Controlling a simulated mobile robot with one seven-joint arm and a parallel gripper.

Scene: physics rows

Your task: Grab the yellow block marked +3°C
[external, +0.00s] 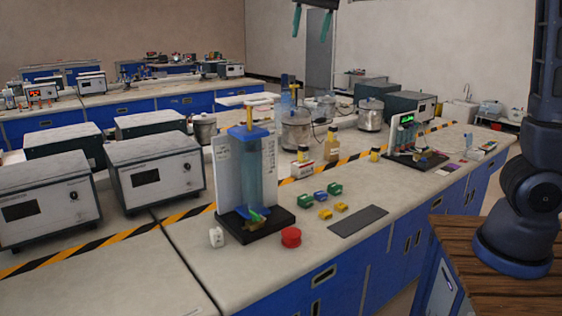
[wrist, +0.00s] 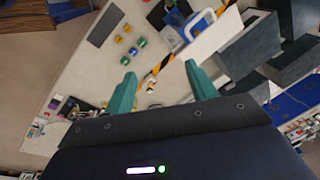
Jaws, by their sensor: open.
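Two small yellow blocks lie on the bench top in the external view, one nearer the front (external: 325,214) and one just right of it (external: 341,207). No +3°C marking is legible on either. They also show as small yellow spots in the wrist view, one at the top (wrist: 127,28) and one below it (wrist: 118,39). My gripper (external: 311,30) hangs high at the top of the external view, far above the bench. In the wrist view my gripper (wrist: 160,68) has its teal fingers spread wide with nothing between them.
Green blocks (external: 305,201) and a blue block (external: 320,195) lie just behind the yellow ones. A dark flat mat (external: 358,221) lies to their right. A red round object (external: 291,237) and a tall blue-topped apparatus (external: 262,170) stand to their left. Bottles stand behind.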

